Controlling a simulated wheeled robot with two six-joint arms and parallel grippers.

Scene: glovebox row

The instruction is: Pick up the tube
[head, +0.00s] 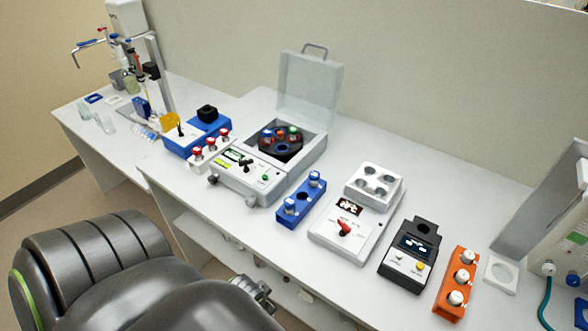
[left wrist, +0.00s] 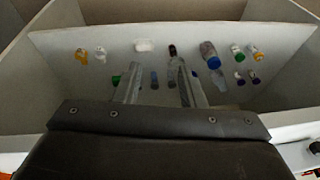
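In the left wrist view my left gripper (left wrist: 158,68) is open, its two fingers apart over a pale shelf (left wrist: 110,45). Several small tubes and bottles lie there. A small bluish tube (left wrist: 154,80) shows between the fingers, and a dark-topped one (left wrist: 172,52) is beside the right finger. A clear bottle with a blue cap (left wrist: 212,58) lies farther right. No contact with the fingers is visible. Which one is the task's tube I cannot tell. In the head view my left arm fills the lower left. My right gripper is not in view.
The bench carries a centrifuge with open lid (head: 310,85), a blue rack (head: 296,208) with capped tubes, a white mixer (head: 345,235), a black device (head: 408,255) and an orange rack (head: 456,290). The bench's front edge overhangs the lower shelf (head: 205,232).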

